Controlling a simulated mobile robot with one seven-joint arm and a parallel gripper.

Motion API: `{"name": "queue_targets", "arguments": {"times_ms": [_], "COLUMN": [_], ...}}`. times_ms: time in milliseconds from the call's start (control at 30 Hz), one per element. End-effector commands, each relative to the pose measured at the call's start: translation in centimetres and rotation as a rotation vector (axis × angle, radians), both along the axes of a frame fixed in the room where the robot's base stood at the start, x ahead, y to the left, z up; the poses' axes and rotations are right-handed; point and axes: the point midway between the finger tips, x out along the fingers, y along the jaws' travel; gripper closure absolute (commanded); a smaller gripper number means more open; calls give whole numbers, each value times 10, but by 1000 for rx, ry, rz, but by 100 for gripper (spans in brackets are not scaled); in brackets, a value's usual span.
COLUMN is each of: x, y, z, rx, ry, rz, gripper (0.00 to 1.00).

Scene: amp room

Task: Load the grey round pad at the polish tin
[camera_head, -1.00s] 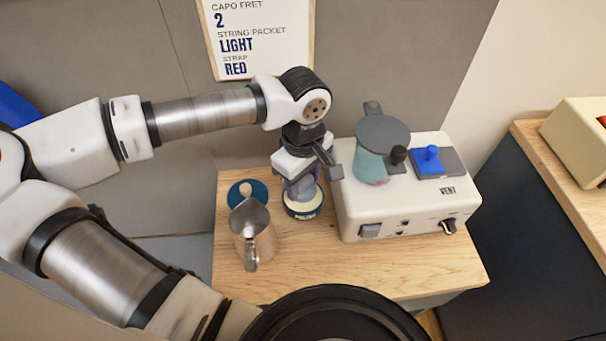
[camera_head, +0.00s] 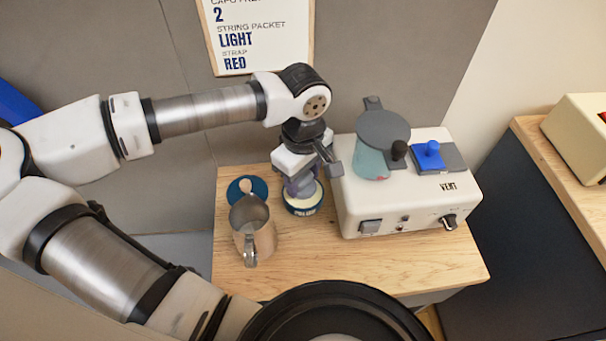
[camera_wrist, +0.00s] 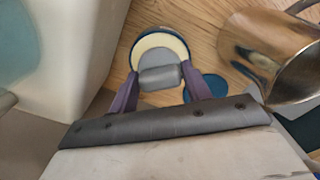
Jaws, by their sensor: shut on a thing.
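The polish tin (camera_head: 303,207) is a round, dark blue, open tin on the wooden top, left of the white machine. Its cream polish shows in the wrist view (camera_wrist: 168,40). My gripper (camera_head: 301,188) points down over it, and its purple fingers (camera_wrist: 158,84) are shut on the grip of the grey round pad (camera_wrist: 160,78). The pad's disc overlaps the polish in the wrist view. I cannot tell whether it touches the polish. In the head view my gripper mostly hides the pad.
A metal pitcher (camera_head: 252,230) stands just in front of the lid. The white machine (camera_head: 408,205), carrying a teal vessel (camera_head: 372,163), stands close on the right. Bare wood (camera_head: 330,262) lies in front.

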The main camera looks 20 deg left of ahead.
Motion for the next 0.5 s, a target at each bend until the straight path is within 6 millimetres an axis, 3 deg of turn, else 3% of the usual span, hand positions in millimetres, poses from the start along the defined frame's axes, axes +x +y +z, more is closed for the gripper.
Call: {"name": "queue_targets", "arguments": {"times_ms": [500], "x": [0], "y": [0], "z": [-6], "rx": [0], "ry": [0], "rz": [0], "gripper": [70]}}
